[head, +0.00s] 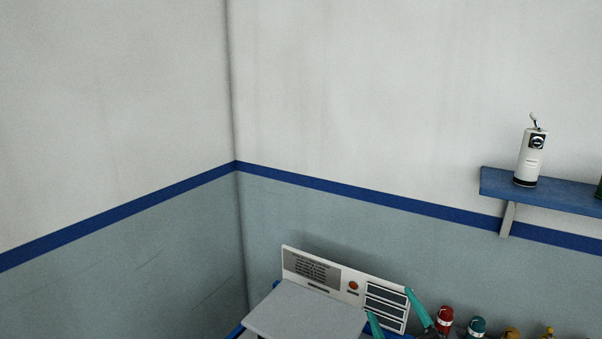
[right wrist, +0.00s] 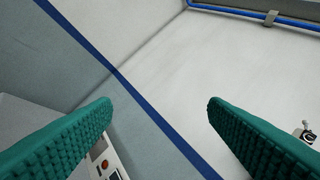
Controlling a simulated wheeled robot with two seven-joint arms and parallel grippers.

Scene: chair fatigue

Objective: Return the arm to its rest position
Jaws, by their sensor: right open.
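My right gripper (head: 397,312) shows at the bottom edge of the head view, with its two teal fingertips in front of a white control panel (head: 352,287). In the right wrist view my right gripper (right wrist: 160,108) has its two teal ribbed fingers wide apart, with nothing between them but wall. The rest of the right arm is out of the head view. My left gripper is not in view.
A grey flat plate (head: 305,314) lies in front of the panel. Red (head: 445,320) and teal (head: 476,327) bottles stand to the right. A blue shelf (head: 555,190) on the wall holds a white bottle (head: 529,158). The wall above is clear.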

